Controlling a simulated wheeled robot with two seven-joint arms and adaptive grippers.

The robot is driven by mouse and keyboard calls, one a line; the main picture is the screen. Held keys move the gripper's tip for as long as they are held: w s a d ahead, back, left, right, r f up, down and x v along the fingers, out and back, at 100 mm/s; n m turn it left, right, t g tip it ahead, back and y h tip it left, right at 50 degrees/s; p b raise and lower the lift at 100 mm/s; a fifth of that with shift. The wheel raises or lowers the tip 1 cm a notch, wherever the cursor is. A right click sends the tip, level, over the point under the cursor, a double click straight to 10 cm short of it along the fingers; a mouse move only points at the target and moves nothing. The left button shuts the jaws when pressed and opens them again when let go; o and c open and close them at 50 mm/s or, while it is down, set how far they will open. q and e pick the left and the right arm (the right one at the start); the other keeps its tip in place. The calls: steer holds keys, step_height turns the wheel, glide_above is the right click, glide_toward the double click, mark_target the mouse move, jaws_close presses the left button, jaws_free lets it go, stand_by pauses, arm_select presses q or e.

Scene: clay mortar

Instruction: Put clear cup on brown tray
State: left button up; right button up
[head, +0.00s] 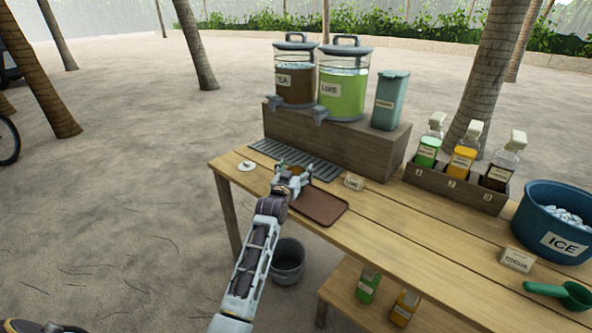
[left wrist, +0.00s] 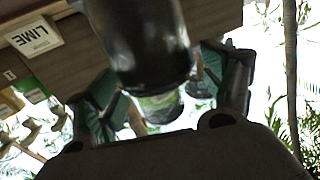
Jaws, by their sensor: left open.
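The brown tray (head: 322,208) lies flat on the wooden table, in front of the drip grate. My left gripper (head: 293,174) is at the tray's far left end in the head view. Its fingers are open, one on each side of a see-through cup (left wrist: 150,42) that looks dark in the left wrist view. The gripper (left wrist: 155,92) also shows there, with green-padded fingers beside the cup. In the head view only a small brownish part of the cup shows between the fingers. Its base is hidden, so I cannot tell whether it rests on the tray. My right gripper is out of view.
Tea (head: 295,85) and lime (head: 343,88) dispensers stand on a wooden riser behind the grate (head: 295,158). A small white item (head: 246,165) lies at the left. A bottle rack (head: 455,188), ice tub (head: 556,222) and green scoop (head: 562,293) are to the right.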

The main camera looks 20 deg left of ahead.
arm_select(q)
steer(key=s+p, duration=0.1)
steer(key=s, duration=1)
steer(key=shift+s+d+p, duration=0.25)
steer(key=shift+s+p, duration=0.15)
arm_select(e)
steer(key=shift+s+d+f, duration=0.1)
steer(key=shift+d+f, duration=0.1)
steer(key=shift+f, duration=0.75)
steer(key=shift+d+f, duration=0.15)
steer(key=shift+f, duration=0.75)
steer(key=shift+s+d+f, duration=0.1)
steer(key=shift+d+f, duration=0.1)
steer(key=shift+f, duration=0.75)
